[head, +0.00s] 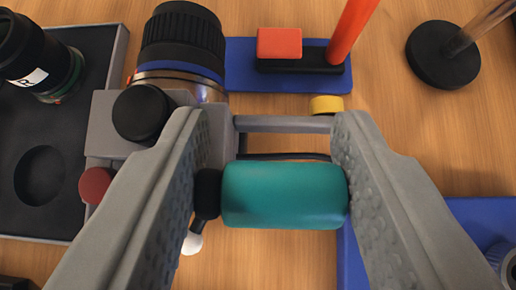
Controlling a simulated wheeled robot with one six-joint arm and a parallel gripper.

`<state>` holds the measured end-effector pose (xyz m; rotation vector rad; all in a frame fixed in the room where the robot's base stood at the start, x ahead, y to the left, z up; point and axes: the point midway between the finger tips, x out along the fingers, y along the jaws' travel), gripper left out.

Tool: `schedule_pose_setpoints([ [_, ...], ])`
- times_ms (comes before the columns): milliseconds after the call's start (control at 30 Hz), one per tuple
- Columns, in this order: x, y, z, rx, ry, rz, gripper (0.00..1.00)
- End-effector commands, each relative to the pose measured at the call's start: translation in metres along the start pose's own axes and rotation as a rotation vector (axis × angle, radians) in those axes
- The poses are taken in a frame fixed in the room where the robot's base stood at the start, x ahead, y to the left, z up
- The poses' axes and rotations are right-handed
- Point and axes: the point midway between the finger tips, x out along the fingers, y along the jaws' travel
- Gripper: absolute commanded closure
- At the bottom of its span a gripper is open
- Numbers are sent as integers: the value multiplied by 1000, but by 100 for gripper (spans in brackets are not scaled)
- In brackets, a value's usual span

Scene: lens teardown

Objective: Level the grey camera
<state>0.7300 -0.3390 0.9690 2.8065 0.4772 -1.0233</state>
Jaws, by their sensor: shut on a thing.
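The grey camera (112,126) is at the left centre, partly hidden behind my left finger. It has a black knob on top, a red button on its left side and a large black lens (182,40) with a blue ring pointing to the back. My gripper (280,118) is shut on a teal handle (285,195), which lies crosswise between the two fingers. A black joint with a white-tipped lever (193,242) sits at the handle's left end. A grey bar (283,124) runs across behind the handle. I cannot tell whether the camera is level.
A dark tray (100,50) at left holds a black lens (35,60) and has an empty round recess. A blue mat (240,70) at the back bears a red block and an orange post. A black round base (440,55) with a rod stands back right. Another blue mat (465,215) lies front right.

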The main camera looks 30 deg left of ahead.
Motion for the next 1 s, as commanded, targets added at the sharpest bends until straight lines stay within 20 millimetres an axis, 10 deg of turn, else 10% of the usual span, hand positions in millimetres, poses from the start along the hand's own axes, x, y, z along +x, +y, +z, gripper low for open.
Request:
schedule_pose_setpoints([
  [900, 9, 6, -4, 2, -93, 10, 99],
  [933, 9, 6, -4, 2, -93, 10, 52],
  [1000, 9, 5, -4, 2, -93, 9, 44],
])
